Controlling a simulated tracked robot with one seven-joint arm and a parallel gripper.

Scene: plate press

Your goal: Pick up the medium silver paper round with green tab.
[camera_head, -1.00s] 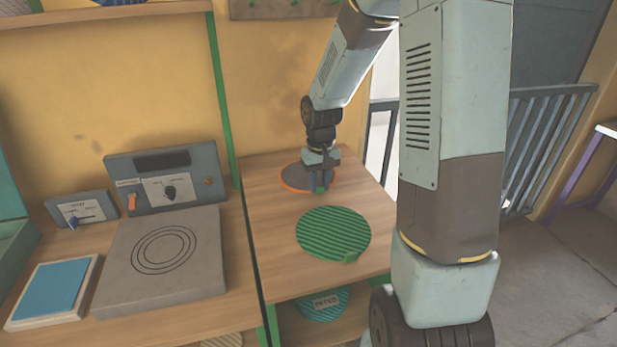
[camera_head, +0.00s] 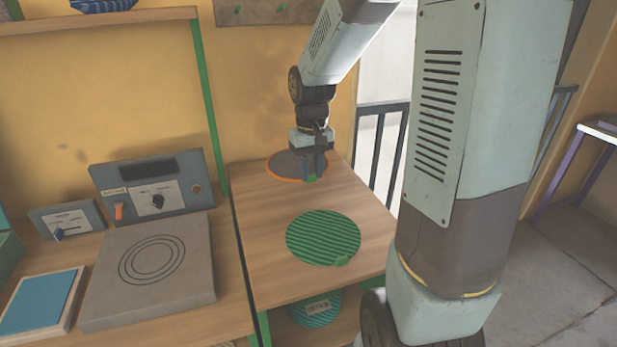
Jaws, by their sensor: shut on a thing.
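The grey round with an orange rim (camera_head: 283,163) is at the far end of the right-hand wooden table, in the head view. A green tab (camera_head: 311,180) is at its front edge. My gripper (camera_head: 313,169) points down at that edge and is shut on the round at the tab. The fingers hide part of the round. Its far edge overlaps the table's back edge in the picture. I cannot tell how far it is above the table.
A green ribbed round (camera_head: 323,237) with a green tab lies nearer on the same table (camera_head: 262,215). A teal labelled round (camera_head: 315,310) is on the shelf below. Left are a grey press plate (camera_head: 150,262), control boxes (camera_head: 155,190) and a blue pad (camera_head: 40,300). A railing (camera_head: 385,150) stands behind.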

